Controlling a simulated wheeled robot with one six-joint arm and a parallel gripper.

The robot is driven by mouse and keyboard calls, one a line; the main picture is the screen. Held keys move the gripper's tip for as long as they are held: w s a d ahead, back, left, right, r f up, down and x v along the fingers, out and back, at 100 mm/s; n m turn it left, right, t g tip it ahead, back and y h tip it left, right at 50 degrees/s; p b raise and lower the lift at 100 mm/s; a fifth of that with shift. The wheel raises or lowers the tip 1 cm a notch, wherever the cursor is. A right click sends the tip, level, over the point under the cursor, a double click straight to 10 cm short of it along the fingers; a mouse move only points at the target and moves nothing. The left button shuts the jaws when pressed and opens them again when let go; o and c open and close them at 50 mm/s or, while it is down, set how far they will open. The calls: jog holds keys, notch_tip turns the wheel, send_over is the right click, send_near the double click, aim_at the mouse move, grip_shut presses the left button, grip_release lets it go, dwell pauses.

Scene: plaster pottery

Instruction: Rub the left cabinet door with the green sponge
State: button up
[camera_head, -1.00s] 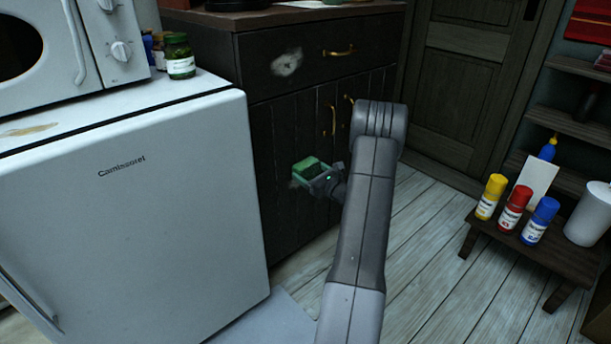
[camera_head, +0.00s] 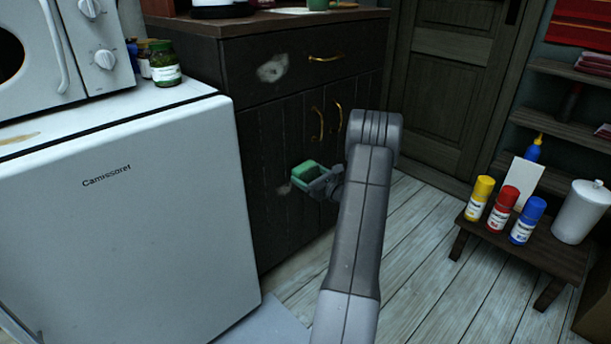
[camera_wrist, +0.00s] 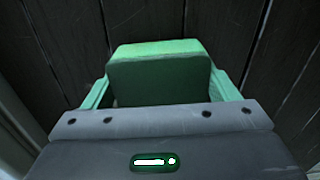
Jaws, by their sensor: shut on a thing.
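The green sponge (camera_head: 308,170) is held between the fingers of my gripper (camera_head: 306,177), in front of the left cabinet door (camera_head: 276,219). In the wrist view the sponge (camera_wrist: 160,72) fills the space between the green fingertips, with dark vertical door planks behind it. Whether the sponge touches the door is not clear. A small pale mark (camera_head: 284,189) shows on the left door, just left of the sponge. The right door (camera_head: 365,95) is partly hidden by my arm. Both doors have brass handles.
A white fridge (camera_head: 125,220) stands close on the left, with a microwave and jars on top. A pale smudge (camera_head: 273,68) marks the drawer front. A low stool (camera_head: 540,250) with paint bottles stands at right. The plank floor between is clear.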

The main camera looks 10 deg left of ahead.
jog(key=shift+v, duration=2.35)
jog(key=shift+s, duration=0.1)
jog(key=v, duration=0.2)
jog(key=shift+s+d+f, duration=0.1)
jog(key=shift+s+d, duration=0.2)
jog(key=shift+d, duration=0.1)
